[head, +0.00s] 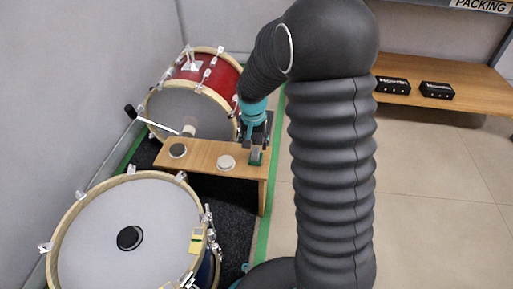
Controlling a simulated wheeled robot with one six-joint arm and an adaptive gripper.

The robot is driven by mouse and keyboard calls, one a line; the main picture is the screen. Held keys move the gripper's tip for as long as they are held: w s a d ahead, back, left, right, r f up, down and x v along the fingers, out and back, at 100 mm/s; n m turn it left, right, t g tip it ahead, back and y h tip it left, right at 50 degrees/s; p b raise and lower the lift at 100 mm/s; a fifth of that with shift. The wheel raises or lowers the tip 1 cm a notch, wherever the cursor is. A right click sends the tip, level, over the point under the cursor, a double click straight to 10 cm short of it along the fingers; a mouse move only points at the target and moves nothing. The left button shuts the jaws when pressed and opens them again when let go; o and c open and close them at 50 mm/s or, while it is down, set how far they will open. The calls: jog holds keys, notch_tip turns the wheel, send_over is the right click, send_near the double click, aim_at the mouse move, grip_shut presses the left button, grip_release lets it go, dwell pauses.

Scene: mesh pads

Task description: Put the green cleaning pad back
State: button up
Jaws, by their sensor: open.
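My gripper (257,146) points down at the right end of a small wooden bench (203,161). Its fingers are open. A small green piece (256,161), probably the green cleaning pad, shows at the bench's right end, just below the fingers. It is tiny and partly covered by the fingers, so I cannot tell whether they touch it. A white-topped round pad (226,162) lies on the bench to the left of the gripper. A dark round pad (178,150) lies further left on the bench.
A red drum (222,77) stands behind the bench. A large white-headed drum (107,230) stands in front, with a yellow label (196,241) near its rim. A wooden shelf (465,92) with black boxes (437,90) is at the right. The tiled floor (430,200) is clear.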

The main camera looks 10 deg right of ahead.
aim_at(255, 154)
jog(key=s+r+n+t, duration=0.1)
jog(key=s+r, duration=0.2)
jog(key=r, duration=0.4)
jog(key=s+r, duration=0.4)
jog(key=r, duration=0.3)
jog(key=s+r+n+t, duration=0.1)
jog(key=s+r, duration=0.2)
jog(key=s, duration=0.7)
jog(key=s+r+n+t, duration=0.2)
jog(key=s+r, duration=0.1)
jog(key=s, duration=0.7)
jog(key=shift+s+d+r+y+p, duration=0.25)
jog(key=shift+d+r+y+p, duration=0.05)
jog(key=shift+d+r+p, duration=0.1)
jog(key=shift+r, duration=0.1)
notch_tip(255, 154, up, 6)
jog(key=p, duration=0.6)
